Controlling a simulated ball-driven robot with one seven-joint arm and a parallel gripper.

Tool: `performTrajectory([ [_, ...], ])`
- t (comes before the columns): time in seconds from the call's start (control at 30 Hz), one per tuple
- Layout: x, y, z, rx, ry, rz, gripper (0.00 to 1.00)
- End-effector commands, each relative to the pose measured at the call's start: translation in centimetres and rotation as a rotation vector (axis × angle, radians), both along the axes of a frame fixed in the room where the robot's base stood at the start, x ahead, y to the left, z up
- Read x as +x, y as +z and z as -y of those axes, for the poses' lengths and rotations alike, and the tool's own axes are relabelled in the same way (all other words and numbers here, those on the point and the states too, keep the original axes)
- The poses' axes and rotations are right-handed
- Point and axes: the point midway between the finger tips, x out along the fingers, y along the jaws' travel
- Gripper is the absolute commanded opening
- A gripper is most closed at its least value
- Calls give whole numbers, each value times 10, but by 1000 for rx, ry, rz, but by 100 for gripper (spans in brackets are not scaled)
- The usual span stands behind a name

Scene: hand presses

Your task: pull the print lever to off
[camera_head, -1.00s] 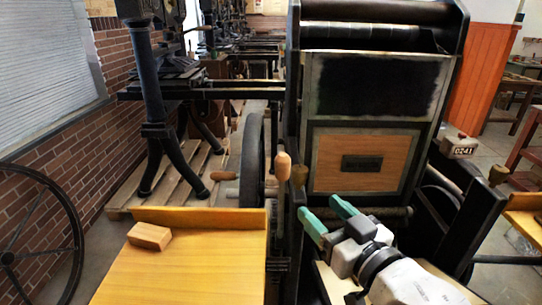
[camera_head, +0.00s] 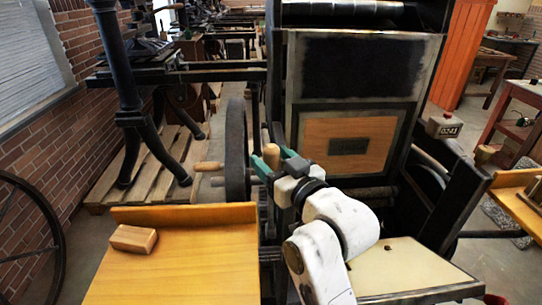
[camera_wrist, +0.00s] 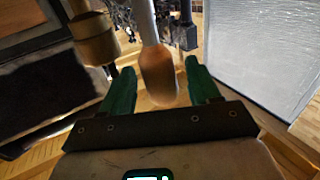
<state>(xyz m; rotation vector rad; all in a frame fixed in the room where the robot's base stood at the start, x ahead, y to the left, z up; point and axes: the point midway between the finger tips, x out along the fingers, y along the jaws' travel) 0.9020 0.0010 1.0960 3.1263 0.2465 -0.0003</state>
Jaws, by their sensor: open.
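A wooden-handled lever (camera_wrist: 158,75) with a pale metal shaft stands between the two green fingers of my gripper (camera_wrist: 163,85) in the wrist view. The fingers are open, with a visible gap on each side of the handle. A second, darker wooden knob (camera_wrist: 95,38) is just left of the fingers. In the head view my gripper (camera_head: 268,158) is at the left side of the press (camera_head: 362,65), with the wooden handle (camera_head: 271,154) between its fingertips. The handle's lower part is hidden by my gripper. No label shows which handle is the print lever.
A yellow wooden board (camera_head: 180,270) with a small wooden block (camera_head: 133,238) lies at the front left. A dark flywheel (camera_head: 236,150) and a crank handle (camera_head: 208,166) are close left of my gripper. A cream tray (camera_head: 410,270) lies at the front right.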

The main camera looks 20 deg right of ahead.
Motion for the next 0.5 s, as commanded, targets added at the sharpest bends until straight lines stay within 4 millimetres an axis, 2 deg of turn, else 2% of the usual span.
performTrajectory([
  [0.13,8,1,-1,0,0,1,61],
  [0.4,10,0,-2,0,0,0,61],
  [0.5,10,0,-2,0,0,0,54],
])
